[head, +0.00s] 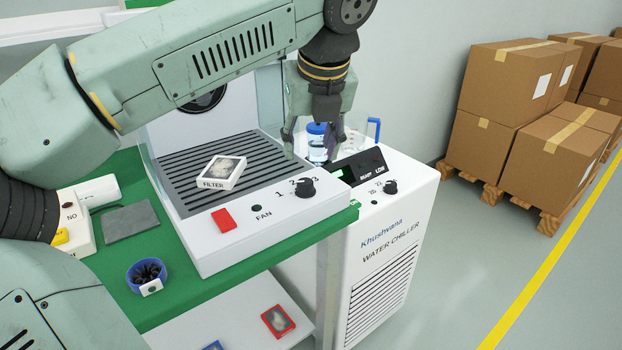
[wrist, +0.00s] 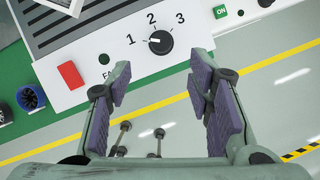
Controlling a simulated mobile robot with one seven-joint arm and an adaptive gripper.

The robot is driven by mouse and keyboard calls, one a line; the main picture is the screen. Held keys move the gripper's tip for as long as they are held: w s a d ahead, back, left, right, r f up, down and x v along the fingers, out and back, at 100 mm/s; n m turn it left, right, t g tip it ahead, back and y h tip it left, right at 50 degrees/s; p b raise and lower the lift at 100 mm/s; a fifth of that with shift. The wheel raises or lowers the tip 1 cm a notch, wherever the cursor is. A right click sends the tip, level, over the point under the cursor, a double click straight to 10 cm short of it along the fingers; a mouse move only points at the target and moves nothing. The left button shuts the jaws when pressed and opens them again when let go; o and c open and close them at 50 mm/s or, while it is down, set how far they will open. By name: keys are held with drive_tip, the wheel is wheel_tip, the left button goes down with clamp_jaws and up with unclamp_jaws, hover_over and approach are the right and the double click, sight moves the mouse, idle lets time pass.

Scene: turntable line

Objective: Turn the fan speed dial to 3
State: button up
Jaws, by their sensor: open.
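The black fan speed dial (head: 306,188) is on the front panel of a white fan unit (head: 240,236). It also shows in the wrist view (wrist: 162,42), with the numbers 1, 2 and 3 around it. A small white mark on the dial's left side points toward 1. My gripper (head: 312,150) is open and empty, above the panel's right end in the head view. In the wrist view my gripper (wrist: 155,85) has its two purple-padded fingers wide apart, with the dial beyond the tips, between them and untouched.
A red switch (head: 222,220) and a FAN label sit left of the dial. A filter (head: 222,172) lies on the grille. The water chiller (head: 392,240) stands at right with its own knob (head: 390,187). A blue-capped bottle (head: 317,143) is behind my gripper. Stacked boxes (head: 508,95) stand far right.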

sight(306, 183)
drive_tip(key=p+x, duration=0.1)
drive_tip(key=x, duration=0.9)
drive_tip(key=shift+d, duration=0.1)
drive_tip(key=shift+c, duration=0.4)
clamp_jaws()
